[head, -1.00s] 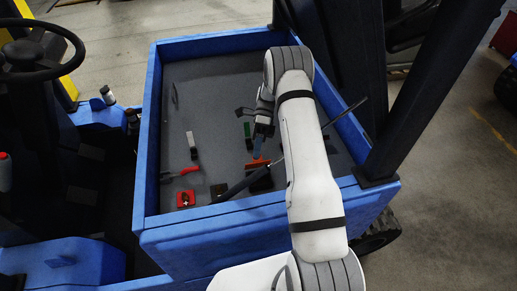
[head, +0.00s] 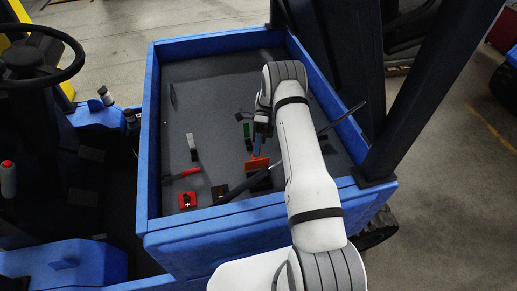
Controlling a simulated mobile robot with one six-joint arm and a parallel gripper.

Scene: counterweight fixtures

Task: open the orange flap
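The orange flap (head: 257,164) is in the head view, low in the middle of the blue-walled bed. My gripper (head: 259,133) is dark and small, near the upper end of the blue piece and above the flap in the picture. My arm partly covers it. Whether its fingers touch anything, or how far apart they are, I cannot tell.
A red-handled piece (head: 184,173), a red block with a black knob (head: 187,200) and a grey-white piece (head: 192,147) are on the left. A dark bar (head: 240,187) slants below the flap. Blue walls (head: 152,130) surround the bed; its upper left floor is mostly clear.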

